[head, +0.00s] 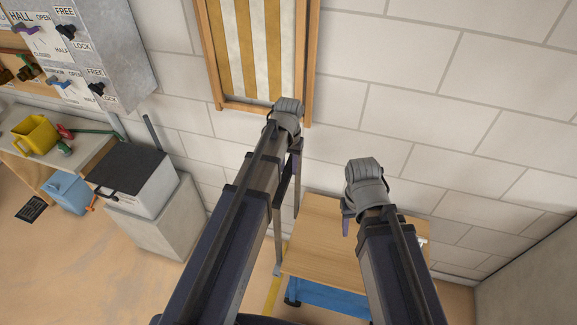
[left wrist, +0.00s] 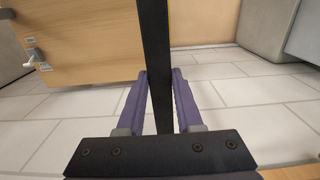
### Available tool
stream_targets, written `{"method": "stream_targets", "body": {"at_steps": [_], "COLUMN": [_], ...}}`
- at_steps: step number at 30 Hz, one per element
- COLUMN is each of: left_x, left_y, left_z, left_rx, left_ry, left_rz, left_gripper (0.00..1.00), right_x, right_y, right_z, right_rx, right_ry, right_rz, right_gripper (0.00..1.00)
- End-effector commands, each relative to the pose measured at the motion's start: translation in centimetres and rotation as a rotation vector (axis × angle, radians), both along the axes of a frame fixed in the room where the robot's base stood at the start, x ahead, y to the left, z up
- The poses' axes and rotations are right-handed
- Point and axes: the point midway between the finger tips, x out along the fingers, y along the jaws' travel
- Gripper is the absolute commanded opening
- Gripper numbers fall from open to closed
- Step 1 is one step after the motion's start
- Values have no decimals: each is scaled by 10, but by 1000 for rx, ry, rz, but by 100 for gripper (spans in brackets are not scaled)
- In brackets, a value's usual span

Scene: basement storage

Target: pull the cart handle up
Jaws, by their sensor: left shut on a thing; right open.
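The cart (head: 330,240) has a light wooden top and a blue part below, and stands near the wall under my arms. Its handle is a dark bar (head: 278,240) rising at the cart's left side. In the left wrist view the handle (left wrist: 153,50) runs between the purple fingers of my left gripper (left wrist: 160,76), which is shut on it. My left gripper (head: 296,150) is partly hidden by its arm in the head view. My right gripper (head: 347,220) is over the wooden top, mostly hidden by its own wrist, open and apart from the handle.
A striped panel in a wooden frame (head: 305,60) is on the block wall behind. At the left are a grey lever box (head: 120,50), a black-lidded box (head: 128,168) on a grey block, a yellow can (head: 36,135) and a blue container (head: 66,191). Floor shows at lower left.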

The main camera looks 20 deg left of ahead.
Motion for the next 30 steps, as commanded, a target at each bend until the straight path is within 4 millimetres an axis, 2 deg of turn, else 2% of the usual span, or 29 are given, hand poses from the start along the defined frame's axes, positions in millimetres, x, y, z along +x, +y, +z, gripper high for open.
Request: {"method": "stream_targets", "body": {"at_steps": [1,6,11,22,23,30], "left_x": [1,1,1,1,1,1], "left_y": [0,0,0,0,0,0], "left_z": [24,47,55,54,54,54], "left_rx": [1,1,1,1,1,1], "left_ry": [-1,-1,-2,-3,-3,-2], "left_rz": [0,0,0,0,0,0], "left_gripper": [0,0,0,0,38,65], "right_x": [0,0,0,0,0,0], "right_y": [0,0,0,0,0,0], "right_z": [24,47,55,54,54,54], "right_rx": [0,0,1,1,1,1], "right_ry": [0,0,0,0,0,0], "right_rz": [1,2,-2,-2,-2,-2], "right_gripper": [50,50,50,50,50,50]}}
